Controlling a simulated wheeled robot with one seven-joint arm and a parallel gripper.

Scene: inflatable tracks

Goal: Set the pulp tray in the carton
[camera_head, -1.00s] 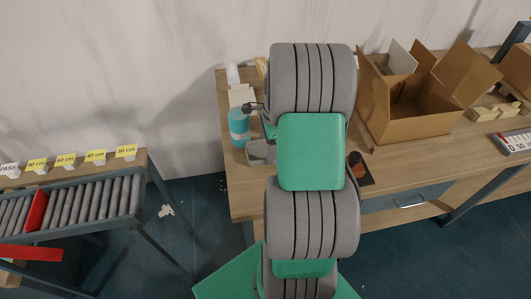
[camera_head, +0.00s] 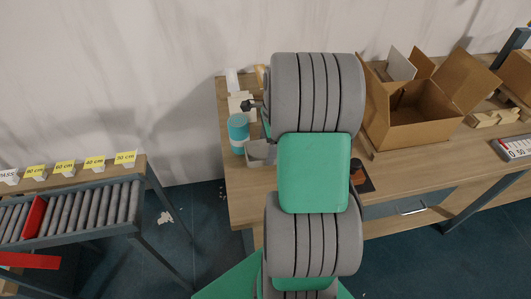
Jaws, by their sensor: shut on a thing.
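The carton (camera_head: 412,136) is an open brown cardboard box on the right part of the workbench, its flaps spread up and outward. Its inside looks empty where I can see it. My own arm, with grey ribbed segments and green links, rises through the middle of the head view. It covers the bench just left of the carton. My gripper is hidden behind the arm. I cannot make out the pulp tray for certain; a small grey box-like thing (camera_head: 260,153) shows at the arm's left edge.
A teal-and-white cylinder (camera_head: 238,134) stands on the workbench (camera_head: 243,194) left of my arm. A roller conveyor (camera_head: 85,212) with yellow length labels stands at the left. Open floor lies between conveyor and bench.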

